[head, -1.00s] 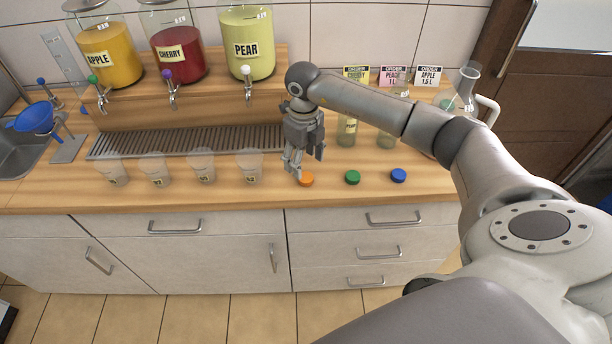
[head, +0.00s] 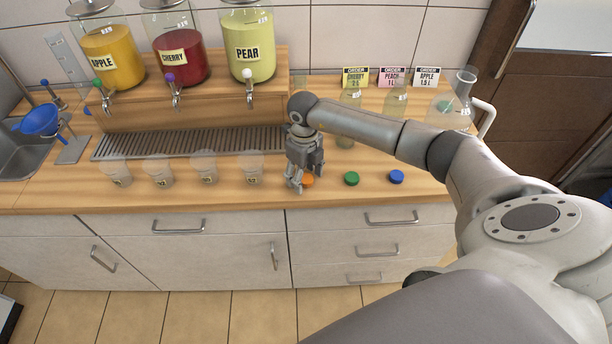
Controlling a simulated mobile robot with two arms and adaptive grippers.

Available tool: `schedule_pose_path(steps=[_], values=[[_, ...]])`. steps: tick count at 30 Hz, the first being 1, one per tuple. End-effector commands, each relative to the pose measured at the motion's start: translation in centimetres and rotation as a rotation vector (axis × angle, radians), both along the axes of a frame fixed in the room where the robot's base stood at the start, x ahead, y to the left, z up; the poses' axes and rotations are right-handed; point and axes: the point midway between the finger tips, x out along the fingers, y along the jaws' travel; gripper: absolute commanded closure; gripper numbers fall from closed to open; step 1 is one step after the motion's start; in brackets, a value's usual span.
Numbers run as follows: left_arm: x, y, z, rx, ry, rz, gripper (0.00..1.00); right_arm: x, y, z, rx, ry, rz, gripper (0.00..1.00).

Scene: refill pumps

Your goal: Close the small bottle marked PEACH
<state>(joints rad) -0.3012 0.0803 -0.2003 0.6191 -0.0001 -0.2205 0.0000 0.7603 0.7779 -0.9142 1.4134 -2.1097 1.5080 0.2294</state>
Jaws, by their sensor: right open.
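My right gripper (head: 296,186) is open, pointing down at the orange cap (head: 308,181) near the counter's front edge. Its fingers overlap the cap's left side in the picture; I cannot tell whether they touch it. Clear bottles stand behind my right arm, by the order cards. My left gripper is not in view.
A green cap (head: 352,178) and a blue cap (head: 397,177) lie right of the orange one. Several clear cups, one of them here (head: 252,168), stand to the left before the drip grate (head: 190,143). A flask (head: 462,100) stands at the right.

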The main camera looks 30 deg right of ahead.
Motion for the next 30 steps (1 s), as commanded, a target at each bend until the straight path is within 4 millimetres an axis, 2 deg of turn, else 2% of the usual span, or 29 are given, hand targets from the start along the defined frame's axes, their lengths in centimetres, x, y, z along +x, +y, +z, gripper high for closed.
schedule_pose_path(steps=[2, 10, 23, 26, 30], values=[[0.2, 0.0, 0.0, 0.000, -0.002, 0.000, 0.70, 0.0, 0.0, 0.0, 0.000, 0.000, 0.000, 0.39], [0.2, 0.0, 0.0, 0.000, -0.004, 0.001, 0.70, 0.0, 0.0, 0.0, 0.000, 0.000, 0.000, 0.72], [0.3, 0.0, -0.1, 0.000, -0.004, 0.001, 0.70, 0.0, 0.0, 0.3, 0.000, 0.000, 0.000, 0.72], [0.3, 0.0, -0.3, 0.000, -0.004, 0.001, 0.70, 0.1, 0.0, 0.9, 0.000, -0.002, 0.001, 0.72], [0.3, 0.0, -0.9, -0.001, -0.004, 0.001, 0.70, 0.1, 0.0, 2.8, -0.001, -0.005, 0.001, 0.72]])
